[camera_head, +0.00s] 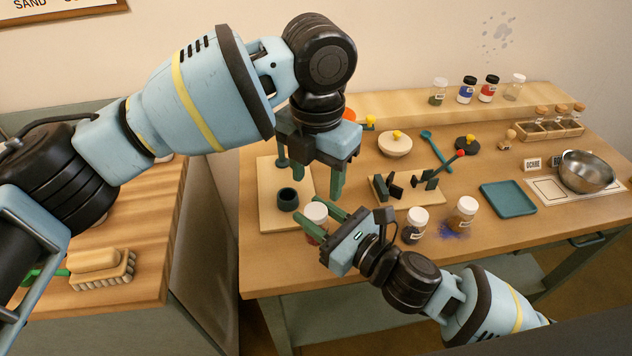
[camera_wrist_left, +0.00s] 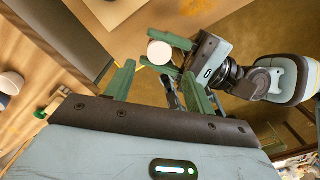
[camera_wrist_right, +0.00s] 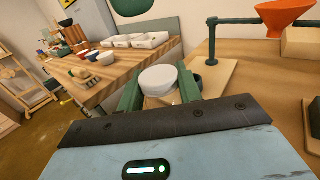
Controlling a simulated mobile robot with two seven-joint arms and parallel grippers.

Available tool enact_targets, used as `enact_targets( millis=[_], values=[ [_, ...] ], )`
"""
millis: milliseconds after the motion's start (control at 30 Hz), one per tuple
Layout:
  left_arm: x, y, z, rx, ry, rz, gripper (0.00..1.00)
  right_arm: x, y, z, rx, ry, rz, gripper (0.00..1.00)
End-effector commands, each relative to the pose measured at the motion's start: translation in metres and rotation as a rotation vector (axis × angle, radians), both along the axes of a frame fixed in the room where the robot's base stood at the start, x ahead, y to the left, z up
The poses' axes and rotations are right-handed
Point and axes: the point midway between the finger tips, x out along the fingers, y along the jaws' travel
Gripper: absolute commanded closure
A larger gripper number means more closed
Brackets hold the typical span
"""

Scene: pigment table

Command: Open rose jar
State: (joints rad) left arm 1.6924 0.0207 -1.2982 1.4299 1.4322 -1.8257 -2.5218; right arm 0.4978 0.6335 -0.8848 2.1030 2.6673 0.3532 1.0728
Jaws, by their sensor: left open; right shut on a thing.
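The rose jar (camera_head: 315,233) has a white lid (camera_head: 317,211) and a reddish body, and stands near the table's front left edge. My right gripper (camera_head: 322,222) is shut on the jar from the right. In the right wrist view the white lid (camera_wrist_right: 158,79) shows between the fingers. My left gripper (camera_head: 323,187) is open and empty, fingers pointing down, above and slightly behind the jar. In the left wrist view the jar's round white lid (camera_wrist_left: 159,52) shows beyond the open fingers, between the right gripper's fingers.
A wooden stand with a dark cup (camera_head: 288,199) is just behind the jar. Two more white-lidded jars, dark (camera_head: 414,225) and ochre (camera_head: 462,214), stand to the right, near blue spilled powder (camera_head: 447,231). A teal tray (camera_head: 508,199) and a metal bowl (camera_head: 587,171) lie farther right.

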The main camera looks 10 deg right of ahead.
Motion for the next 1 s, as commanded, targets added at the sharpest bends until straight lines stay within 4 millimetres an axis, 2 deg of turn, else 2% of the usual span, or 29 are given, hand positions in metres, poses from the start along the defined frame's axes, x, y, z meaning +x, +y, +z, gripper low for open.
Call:
enact_targets(
  millis=[200, 433, 800, 1000],
  values=[
    [0.0, 0.001, 0.012, 0.001, 0.001, 0.009, 0.46, 0.0, 0.0, 0.0, 0.001, -0.001, 0.0, 1.0],
    [0.0, 0.001, 0.007, 0.001, 0.004, 0.008, 0.46, 0.0, 0.0, 0.0, 0.001, -0.001, 0.0, 1.0],
    [0.0, 0.001, -0.042, 0.001, 0.004, 0.007, 0.46, 0.0, 0.0, 0.0, 0.001, -0.001, 0.0, 1.0],
    [0.0, 0.001, -0.062, 0.001, 0.005, 0.007, 0.46, 0.0, 0.0, 0.0, 0.001, -0.001, 0.0, 1.0]
  ],
)
